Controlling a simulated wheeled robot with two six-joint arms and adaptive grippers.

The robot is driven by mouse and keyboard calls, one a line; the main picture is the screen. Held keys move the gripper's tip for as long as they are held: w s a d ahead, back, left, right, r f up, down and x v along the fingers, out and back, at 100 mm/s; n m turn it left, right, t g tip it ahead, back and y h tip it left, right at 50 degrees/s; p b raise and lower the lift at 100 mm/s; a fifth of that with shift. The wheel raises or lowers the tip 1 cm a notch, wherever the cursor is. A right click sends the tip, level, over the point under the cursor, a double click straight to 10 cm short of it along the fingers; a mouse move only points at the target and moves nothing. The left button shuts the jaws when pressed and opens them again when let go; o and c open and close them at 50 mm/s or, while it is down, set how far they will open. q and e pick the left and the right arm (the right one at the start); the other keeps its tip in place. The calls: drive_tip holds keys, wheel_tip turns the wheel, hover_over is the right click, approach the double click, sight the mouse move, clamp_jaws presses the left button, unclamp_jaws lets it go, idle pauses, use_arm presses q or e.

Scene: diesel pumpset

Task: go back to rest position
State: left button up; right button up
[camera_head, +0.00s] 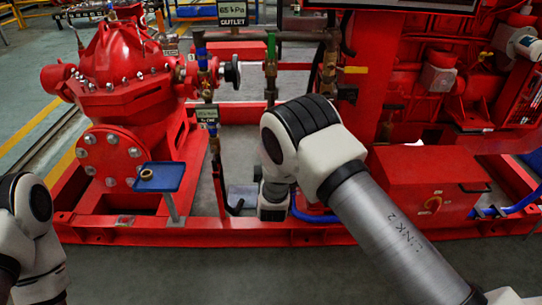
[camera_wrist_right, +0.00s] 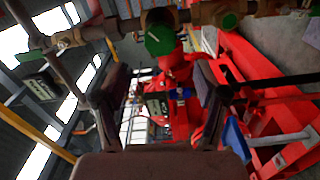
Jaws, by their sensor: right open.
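My right arm reaches in from the lower right in the head view, its white and black wrist in front of the pipework; its gripper is hidden there. In the right wrist view my right gripper (camera_wrist_right: 160,82) is open, with nothing between its two dark fingers. A green round valve knob (camera_wrist_right: 160,40) on brass pipework shows just above and between the fingers. Whether the fingers touch anything cannot be told. My left arm shows at the left edge of the head view, and its gripper is out of sight.
A red pump (camera_head: 118,75) stands at left on a red base frame (camera_head: 150,236). A small blue tray (camera_head: 172,181) on a post holds a brass ring (camera_head: 147,174). Green-handled vertical pipework (camera_head: 271,72) and a red box (camera_head: 420,183) stand nearby. The floor in front is clear.

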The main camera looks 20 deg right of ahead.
drive_tip(key=shift+v, duration=1.25)
drive_tip(key=s+d+f+m+g+y, duration=0.1)
drive_tip(key=s+d+f+g, duration=0.3)
drive_tip(key=s+f, duration=0.45)
drive_tip(key=s+d+f+m+g, duration=0.1)
drive_tip(key=s+d+f+g, duration=0.2)
drive_tip(key=s+d+f, duration=0.35)
drive_tip(key=s+a+f+m+g+y, duration=0.1)
drive_tip(key=s+a+f+m+g, duration=0.15)
drive_tip(key=s, duration=0.75)
drive_tip(key=s+a+f+m+g+y, duration=0.1)
drive_tip(key=s+f+m+g+y, duration=0.2)
drive_tip(key=s, duration=0.7)
drive_tip(key=s+a+f+m+g, duration=0.2)
drive_tip(key=s+m+g, duration=0.3)
drive_tip(key=s, duration=0.5)
wheel_tip(320, 180, up, 26)
drive_tip(key=m+p, duration=0.1)
drive_tip(key=p, duration=2.5)
drive_tip(key=shift+f, duration=0.25)
